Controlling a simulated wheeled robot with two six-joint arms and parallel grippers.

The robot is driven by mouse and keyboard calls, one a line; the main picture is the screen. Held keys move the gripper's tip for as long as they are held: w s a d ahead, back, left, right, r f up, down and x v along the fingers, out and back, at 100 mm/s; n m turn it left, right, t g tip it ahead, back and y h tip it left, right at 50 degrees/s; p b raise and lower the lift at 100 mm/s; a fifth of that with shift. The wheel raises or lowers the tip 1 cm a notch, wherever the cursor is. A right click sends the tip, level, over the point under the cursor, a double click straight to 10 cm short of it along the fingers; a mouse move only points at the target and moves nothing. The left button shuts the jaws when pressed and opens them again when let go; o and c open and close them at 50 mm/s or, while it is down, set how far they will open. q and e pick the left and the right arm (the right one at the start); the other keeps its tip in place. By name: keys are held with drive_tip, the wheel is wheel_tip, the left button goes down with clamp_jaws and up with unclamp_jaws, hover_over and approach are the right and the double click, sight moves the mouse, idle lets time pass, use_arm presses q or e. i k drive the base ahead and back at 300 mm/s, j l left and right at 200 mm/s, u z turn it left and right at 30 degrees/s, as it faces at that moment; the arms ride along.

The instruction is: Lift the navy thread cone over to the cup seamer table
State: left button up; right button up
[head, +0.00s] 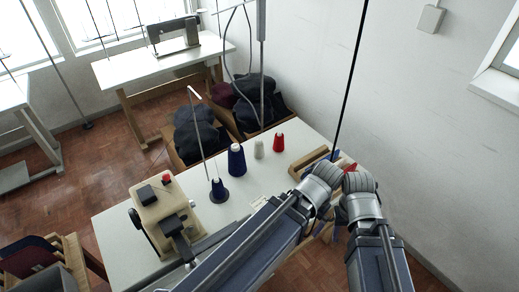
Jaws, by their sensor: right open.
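A tall navy thread cone (236,161) stands upright on the white table, left of a white cone (259,149) and a red cone (278,143). A second, smaller navy cone (218,191) sits at the foot of a thin thread stand nearer the machine. My right arm reaches in from the lower right and bends over the table's right end. Its own links hide most of my right gripper, which is open and apart from the tall navy cone. My left gripper is out of view. I cannot tell which table is the cup seamer table.
A beige machine (160,212) with a small red spool stands on the table's left part. A wooden tray (307,161) lies at the right end, partly behind my arm. Crates of dark cloth (196,132) stand behind. Another white table (150,62) with a sewing machine (174,36) is at the back.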

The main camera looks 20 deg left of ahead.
sight(218, 191)
drive_tip(key=u, duration=1.3)
